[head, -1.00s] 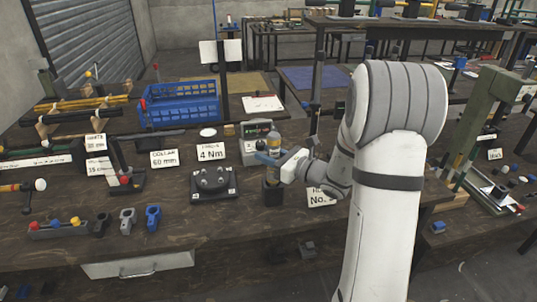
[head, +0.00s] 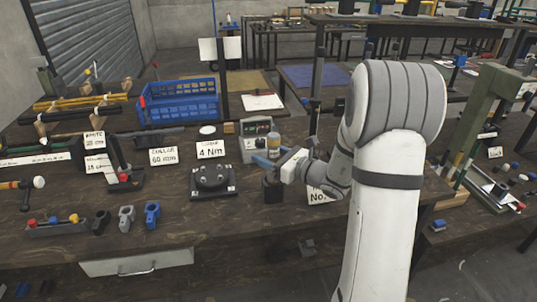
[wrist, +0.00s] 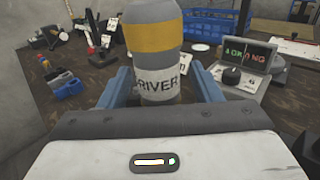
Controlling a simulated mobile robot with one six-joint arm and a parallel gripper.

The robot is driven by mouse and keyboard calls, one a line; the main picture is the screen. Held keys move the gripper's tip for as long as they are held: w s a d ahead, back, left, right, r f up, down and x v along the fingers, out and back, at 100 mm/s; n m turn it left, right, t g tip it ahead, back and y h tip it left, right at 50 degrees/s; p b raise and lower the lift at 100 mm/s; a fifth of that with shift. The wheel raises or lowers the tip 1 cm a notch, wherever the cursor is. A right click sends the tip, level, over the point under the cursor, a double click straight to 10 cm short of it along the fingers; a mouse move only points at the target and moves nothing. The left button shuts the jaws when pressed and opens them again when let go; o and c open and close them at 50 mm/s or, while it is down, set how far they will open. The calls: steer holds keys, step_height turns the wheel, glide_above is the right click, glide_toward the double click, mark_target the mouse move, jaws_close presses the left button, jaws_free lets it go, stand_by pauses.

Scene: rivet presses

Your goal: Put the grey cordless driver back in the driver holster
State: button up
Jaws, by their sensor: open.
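The grey cordless driver (head: 273,144) stands upright, with a yellow band and a white label reading DRIVER. It fills the middle of the wrist view (wrist: 153,50). The dark, square driver holster (head: 272,190) is directly below it on the bench, and the driver's lower end appears to be inside it. My gripper (head: 270,160) is at the driver from the right, its blue fingers on either side of it. In the wrist view the fingers (wrist: 160,90) are open, with a gap at the right finger. How deep the driver sits is hidden.
A grey box with a dial and display (head: 252,143) stands close behind the driver. A black round fixture (head: 212,180) is to the left. Bare bench lies in front of the holster.

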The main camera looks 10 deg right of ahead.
steer(key=v, duration=0.7)
steer(key=shift+s+d, duration=0.25)
steer(key=shift+s, duration=0.05)
